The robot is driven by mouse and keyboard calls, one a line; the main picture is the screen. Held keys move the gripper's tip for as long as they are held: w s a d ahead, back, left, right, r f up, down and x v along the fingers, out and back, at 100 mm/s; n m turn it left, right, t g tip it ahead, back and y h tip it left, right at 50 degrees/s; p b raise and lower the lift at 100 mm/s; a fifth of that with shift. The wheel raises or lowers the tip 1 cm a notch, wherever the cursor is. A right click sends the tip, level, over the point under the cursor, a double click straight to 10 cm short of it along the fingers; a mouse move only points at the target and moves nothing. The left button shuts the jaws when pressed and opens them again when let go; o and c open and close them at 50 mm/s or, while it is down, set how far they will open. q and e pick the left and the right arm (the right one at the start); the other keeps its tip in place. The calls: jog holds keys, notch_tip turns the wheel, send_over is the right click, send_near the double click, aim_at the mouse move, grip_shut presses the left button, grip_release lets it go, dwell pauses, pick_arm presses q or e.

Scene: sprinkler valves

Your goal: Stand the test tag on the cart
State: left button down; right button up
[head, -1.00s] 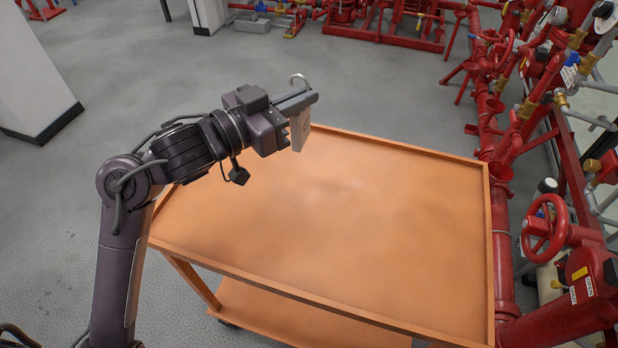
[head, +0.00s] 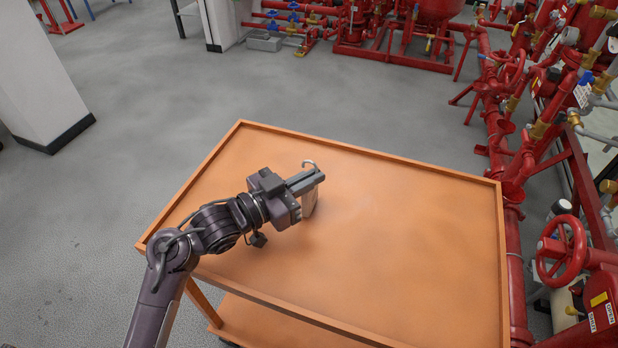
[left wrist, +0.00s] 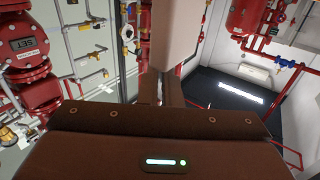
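The test tag (head: 310,202) is a pale grey plate with a curved metal hook (head: 309,164) at its top. My left gripper (head: 312,179) is shut on it near the top, and the plate hangs roughly upright below the fingers. It is over the left-middle part of the orange cart's top (head: 400,220). I cannot tell whether its lower edge touches the surface. In the left wrist view the tag shows as a beige panel (left wrist: 176,38) between the fingers (left wrist: 164,88). My right gripper is out of view.
The cart top is otherwise bare, with a raised rim around it. Red pipes and a red handwheel (head: 562,252) stand close along the cart's right side. A white pillar (head: 38,75) stands on the floor at the far left.

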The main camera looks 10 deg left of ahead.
pick_arm(q)
jog(key=shift+f, duration=0.1)
jog(key=c, duration=1.6)
grip_release()
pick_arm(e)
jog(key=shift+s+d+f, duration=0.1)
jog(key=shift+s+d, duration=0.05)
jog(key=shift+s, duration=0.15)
pick_arm(q)
jog(key=shift+r, duration=0.3)
jog(key=v, duration=0.7)
jog(key=shift+s+a+f+b, duration=0.1)
jog(key=shift+s+a+b, duration=0.1)
jog(key=shift+b, duration=0.1)
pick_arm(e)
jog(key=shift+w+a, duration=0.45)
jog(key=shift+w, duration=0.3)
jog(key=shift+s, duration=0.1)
